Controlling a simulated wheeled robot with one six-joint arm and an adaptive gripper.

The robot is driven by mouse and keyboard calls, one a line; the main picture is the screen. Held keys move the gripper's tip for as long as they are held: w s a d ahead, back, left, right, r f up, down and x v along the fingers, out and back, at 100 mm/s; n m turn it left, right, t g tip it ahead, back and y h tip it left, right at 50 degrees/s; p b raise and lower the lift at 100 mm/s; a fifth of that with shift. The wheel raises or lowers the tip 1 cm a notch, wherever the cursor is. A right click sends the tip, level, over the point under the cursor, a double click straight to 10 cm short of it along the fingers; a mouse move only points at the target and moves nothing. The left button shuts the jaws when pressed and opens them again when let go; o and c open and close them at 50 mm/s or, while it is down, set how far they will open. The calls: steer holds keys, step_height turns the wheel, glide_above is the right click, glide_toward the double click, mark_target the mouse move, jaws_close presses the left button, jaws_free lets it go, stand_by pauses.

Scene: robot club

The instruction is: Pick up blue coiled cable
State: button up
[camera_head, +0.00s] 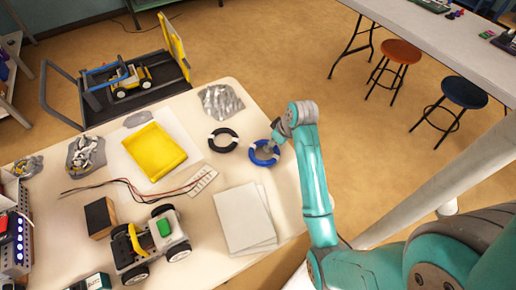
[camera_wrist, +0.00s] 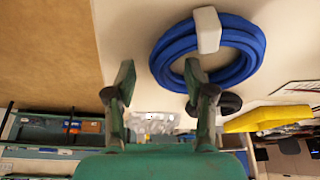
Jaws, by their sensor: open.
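The blue coiled cable (camera_head: 262,163) lies on the light table near its right edge, with a white tie around it. In the wrist view the blue coil (camera_wrist: 250,45) fills the upper right, with the white tie across its front. My gripper (camera_head: 272,140) is at the coil's upper right side in the head view, close to it. In the wrist view my gripper (camera_wrist: 160,78) is open with nothing between its fingers. The right finger overlaps the coil's near left part, and the left finger is outside it to the left. I cannot tell whether a finger touches the coil.
A black coil (camera_head: 212,143) lies just left of the blue one. White sheets (camera_head: 243,220), a yellow tray (camera_head: 154,152), a wheeled robot car (camera_head: 150,245) and a crumpled grey bag (camera_head: 221,101) share the table (camera_head: 288,195). Stools (camera_head: 400,52) stand apart to the right.

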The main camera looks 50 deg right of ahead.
jaws_close()
steer(key=shift+r, duration=0.15)
